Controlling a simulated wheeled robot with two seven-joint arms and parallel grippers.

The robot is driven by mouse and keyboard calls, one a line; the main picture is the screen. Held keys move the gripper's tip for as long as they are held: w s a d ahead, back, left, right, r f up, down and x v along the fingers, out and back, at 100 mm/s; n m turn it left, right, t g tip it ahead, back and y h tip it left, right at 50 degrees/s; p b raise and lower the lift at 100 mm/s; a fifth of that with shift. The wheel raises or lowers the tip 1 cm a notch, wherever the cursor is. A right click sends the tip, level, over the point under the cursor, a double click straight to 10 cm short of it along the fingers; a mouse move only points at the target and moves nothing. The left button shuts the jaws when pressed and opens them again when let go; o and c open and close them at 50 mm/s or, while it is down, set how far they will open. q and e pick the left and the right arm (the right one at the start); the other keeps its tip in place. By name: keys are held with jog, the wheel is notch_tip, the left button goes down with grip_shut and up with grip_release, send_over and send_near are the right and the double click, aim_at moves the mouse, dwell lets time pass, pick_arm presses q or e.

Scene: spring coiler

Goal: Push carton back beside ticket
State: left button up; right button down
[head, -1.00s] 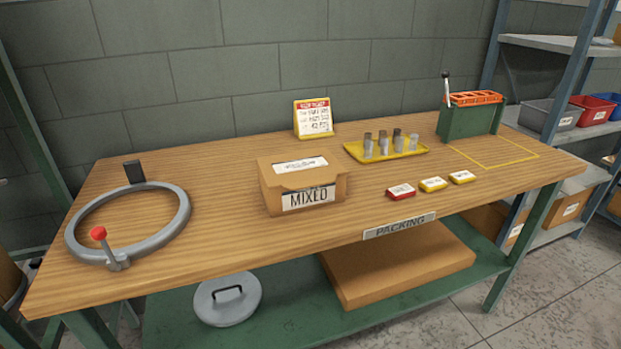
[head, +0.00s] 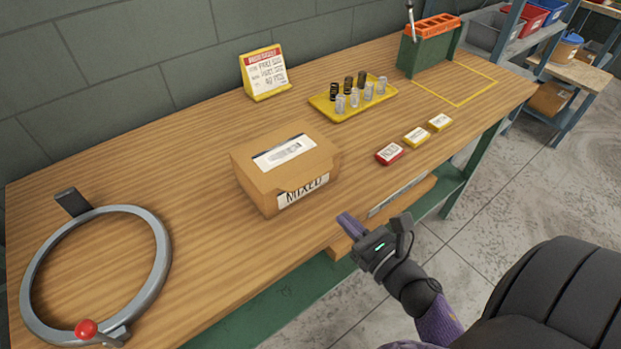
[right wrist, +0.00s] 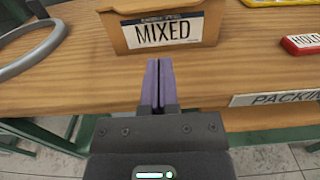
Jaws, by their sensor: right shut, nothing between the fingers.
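The brown carton (head: 262,180) with a MIXED label stands upright near the middle of the bench, closer to the front edge than the ticket. Its labelled front also shows in the right wrist view (right wrist: 125,39). The ticket (head: 264,75), a red-topped card on a yellow stand, stands at the back near the wall, behind the carton. My right gripper (head: 345,220) is shut and empty at the bench's front edge, pointing toward the carton's front and apart from it. In the right wrist view its closed purple fingers (right wrist: 158,64) point just below the MIXED label. My left gripper is not in view.
A grey ring (head: 160,262) with a red-knobbed lever lies at left. A yellow tray (head: 325,106) of springs, a red box (head: 389,154), two yellow boxes and a green rack (head: 425,58) stand at right. Bare wood lies between carton and ticket.

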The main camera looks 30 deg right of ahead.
send_near(286, 168)
jog(key=w, duration=0.1)
jog(key=w+d+f, duration=0.1)
jog(key=w, duration=0.1)
jog(key=w+d+f, duration=0.1)
jog(key=w, duration=0.1)
jog(key=shift+f, duration=0.1)
jog(key=shift+w, duration=0.1)
